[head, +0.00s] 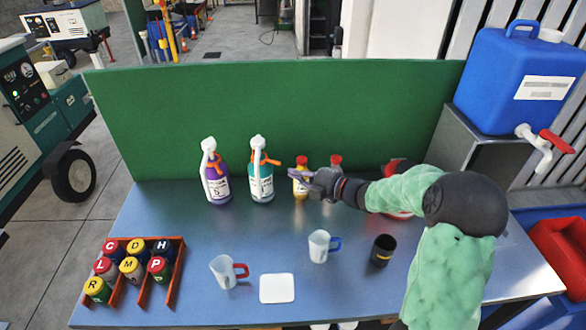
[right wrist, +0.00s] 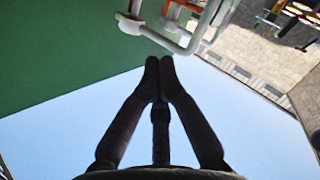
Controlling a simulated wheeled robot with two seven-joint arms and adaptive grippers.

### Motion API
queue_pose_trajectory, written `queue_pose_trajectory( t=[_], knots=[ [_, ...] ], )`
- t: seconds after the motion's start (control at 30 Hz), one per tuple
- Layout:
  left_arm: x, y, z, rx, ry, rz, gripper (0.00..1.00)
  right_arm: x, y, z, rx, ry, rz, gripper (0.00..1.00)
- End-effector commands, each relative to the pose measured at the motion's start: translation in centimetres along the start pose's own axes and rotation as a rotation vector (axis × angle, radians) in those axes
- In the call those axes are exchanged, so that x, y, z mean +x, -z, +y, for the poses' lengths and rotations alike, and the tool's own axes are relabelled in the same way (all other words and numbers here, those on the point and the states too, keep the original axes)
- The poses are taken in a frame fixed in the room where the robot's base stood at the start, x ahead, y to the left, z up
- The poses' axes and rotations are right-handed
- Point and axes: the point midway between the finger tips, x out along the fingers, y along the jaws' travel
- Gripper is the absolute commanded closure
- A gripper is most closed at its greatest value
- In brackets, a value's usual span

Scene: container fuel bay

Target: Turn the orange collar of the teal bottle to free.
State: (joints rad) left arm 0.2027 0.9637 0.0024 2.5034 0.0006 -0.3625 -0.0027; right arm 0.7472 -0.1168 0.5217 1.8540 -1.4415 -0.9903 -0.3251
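The teal bottle (head: 262,186) stands upright near the green back panel, with a white pump head. Its orange collar (head: 258,161) sits below the pump, with an orange lever (head: 273,161) sticking out to the right. My right gripper (head: 294,172) reaches in from the right and points left, a little right of the lever and apart from it. In the right wrist view its fingertips (right wrist: 160,66) are together with nothing seen between them. White bent tubing (right wrist: 185,38) and an orange part show beyond the tips. My left gripper is not in view.
A purple bottle (head: 216,187) stands left of the teal one. A small yellow bottle (head: 300,188) and a red-capped one (head: 336,160) are near my right gripper. Two cups, a white pad (head: 277,288) and a dark cup (head: 383,250) stand in front. The front-middle table is partly clear.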

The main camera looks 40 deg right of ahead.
Motion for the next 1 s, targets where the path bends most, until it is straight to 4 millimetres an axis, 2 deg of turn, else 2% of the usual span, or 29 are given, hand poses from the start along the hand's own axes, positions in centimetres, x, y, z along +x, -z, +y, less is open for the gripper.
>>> queue_pose_trajectory(
  t=[0.5, 0.6, 0.7, 1.0],
  knots=[
    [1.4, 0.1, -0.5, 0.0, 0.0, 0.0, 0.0, 9.3, 0.0, -0.1, 0.002, 0.001, 0.005, 1.0],
    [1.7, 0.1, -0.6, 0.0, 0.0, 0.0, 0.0, 9.5, -1.8, -0.1, 0.004, -0.001, -0.001, 1.0],
    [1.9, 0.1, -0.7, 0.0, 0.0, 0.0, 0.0, 9.7, -2.9, -0.1, 0.003, -0.001, 0.0, 1.0],
    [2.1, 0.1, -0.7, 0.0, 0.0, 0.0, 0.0, 9.9, -3.9, 0.0, 0.003, -0.001, 0.001, 1.0]
  ],
)
